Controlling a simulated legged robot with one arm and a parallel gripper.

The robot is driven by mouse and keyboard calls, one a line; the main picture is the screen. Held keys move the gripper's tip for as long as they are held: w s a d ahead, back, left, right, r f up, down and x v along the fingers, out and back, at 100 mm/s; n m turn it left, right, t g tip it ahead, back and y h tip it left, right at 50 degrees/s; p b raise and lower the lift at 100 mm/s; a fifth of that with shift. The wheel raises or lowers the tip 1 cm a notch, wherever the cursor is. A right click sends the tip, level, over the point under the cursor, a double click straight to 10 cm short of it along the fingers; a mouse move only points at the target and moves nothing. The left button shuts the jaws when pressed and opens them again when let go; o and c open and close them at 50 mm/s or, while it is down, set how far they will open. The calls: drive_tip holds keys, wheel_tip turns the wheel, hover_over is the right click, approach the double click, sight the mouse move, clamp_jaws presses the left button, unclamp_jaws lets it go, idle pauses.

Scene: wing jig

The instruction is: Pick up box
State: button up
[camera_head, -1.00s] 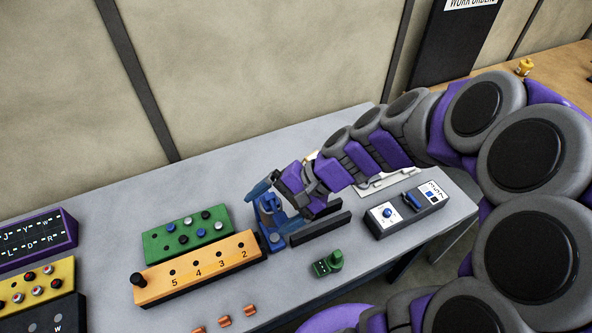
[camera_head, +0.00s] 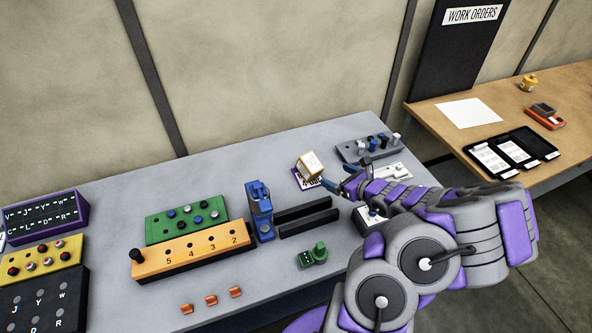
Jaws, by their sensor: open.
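A small white and tan box (camera_head: 310,166) sits toward the back of the grey table, on or at a purple-edged pad (camera_head: 301,182). My gripper (camera_head: 337,182) is just to the right of the box and slightly in front of it.
A blue clamp (camera_head: 259,211) and two black rails (camera_head: 305,218) stand left of my gripper. A green block (camera_head: 313,255) lies in front. A grey peg board (camera_head: 368,147) and a white panel (camera_head: 392,171) lie behind my arm. Orange (camera_head: 190,250) and green (camera_head: 186,218) boards fill the left.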

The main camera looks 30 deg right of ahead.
drive_tip(key=f, duration=0.1)
drive_tip(key=b, duration=0.2)
approach(314, 163)
drive_tip(key=shift+m, duration=0.3)
drive_tip(key=x, duration=0.4)
drive_tip(key=a+f+x, duration=0.1)
drive_tip(key=x, duration=0.1)
drive_tip(key=shift+s, duration=0.2)
drive_tip(key=shift+w, duration=0.35)
drive_tip(key=shift+d+r+b+x, duration=0.1)
drive_tip(key=shift+b+x, duration=0.1)
drive_tip(key=shift+x, duration=0.65)
drive_tip(key=shift+d+r+b+x, duration=0.1)
drive_tip(key=shift+b+x, duration=0.15)
drive_tip(key=shift+x, duration=0.6)
drive_tip(key=shift+d+r+b+x, duration=0.1)
drive_tip(key=shift+d+b+x, duration=0.1)
drive_tip(key=shift+x, duration=0.65)
drive_tip(key=shift+w, duration=0.15)
